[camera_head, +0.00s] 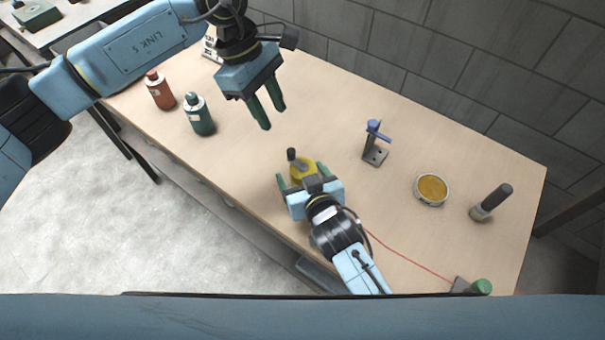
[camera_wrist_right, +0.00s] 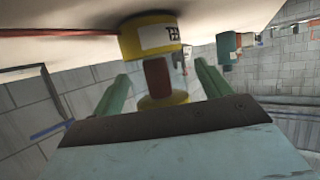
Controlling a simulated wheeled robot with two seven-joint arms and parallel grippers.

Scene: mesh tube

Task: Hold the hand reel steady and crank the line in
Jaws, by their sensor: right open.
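The yellow hand reel (camera_head: 300,168) stands near the table's front edge, with a dark crank knob (camera_head: 291,154) on top. My right gripper (camera_head: 302,175) is open, its green fingers on either side of the reel. In the right wrist view the reel (camera_wrist_right: 148,36) has a white label, and its narrower dark red middle (camera_wrist_right: 157,77) lies between the spread fingers; contact is not visible. A red line (camera_head: 410,260) runs right to a green-capped piece (camera_head: 480,287) at the table's front. My left gripper (camera_head: 274,118) is above the table behind the reel, open and empty.
A blue-topped stand (camera_head: 375,153), a round dish with yellow contents (camera_head: 432,188) and a dark-handled tool (camera_head: 491,202) stand to the right. An orange bottle (camera_head: 160,91) and a green bottle (camera_head: 199,116) stand left. The table (camera_head: 335,120) between the reel and stand is clear.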

